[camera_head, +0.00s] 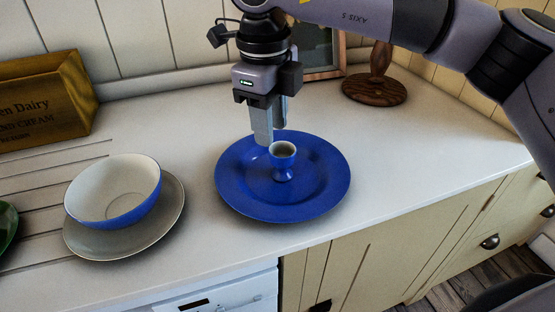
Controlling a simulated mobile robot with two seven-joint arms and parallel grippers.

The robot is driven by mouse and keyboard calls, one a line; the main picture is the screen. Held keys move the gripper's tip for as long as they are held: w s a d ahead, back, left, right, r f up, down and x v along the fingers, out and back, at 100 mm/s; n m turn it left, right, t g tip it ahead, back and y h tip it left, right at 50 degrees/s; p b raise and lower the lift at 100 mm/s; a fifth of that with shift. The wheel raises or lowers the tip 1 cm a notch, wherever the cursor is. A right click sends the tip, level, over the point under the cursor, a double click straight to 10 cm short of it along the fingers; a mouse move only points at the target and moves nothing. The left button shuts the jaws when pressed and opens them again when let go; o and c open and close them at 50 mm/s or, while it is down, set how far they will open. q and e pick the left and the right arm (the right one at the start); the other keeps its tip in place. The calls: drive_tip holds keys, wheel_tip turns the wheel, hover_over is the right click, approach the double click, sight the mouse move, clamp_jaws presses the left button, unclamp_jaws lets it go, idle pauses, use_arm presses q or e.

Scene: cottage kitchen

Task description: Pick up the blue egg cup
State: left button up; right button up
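The blue egg cup (283,168) stands upright on the blue plate (318,200) on the counter. It has a pale inside. My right gripper (270,137) points down just above and behind the egg cup, with its fingertips close to the cup's rim. Its two grey fingers look apart, with nothing seen between them. Whether a finger touches the cup cannot be told. My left gripper is not in view.
A blue and white bowl (115,190) sits on a pale plate (160,222) to the left. A wooden box (42,105) stands at the back left, and a wooden stand (374,88) at the back right. The counter (440,140) is clear on the right.

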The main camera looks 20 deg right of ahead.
sight(278, 166)
drive_tip(key=f, duration=0.4)
drive_tip(key=d+f+p, duration=0.1)
drive_tip(key=f, duration=0.2)
drive_tip(key=shift+w, duration=0.1)
drive_tip(key=shift+r, duration=0.1)
clamp_jaws()
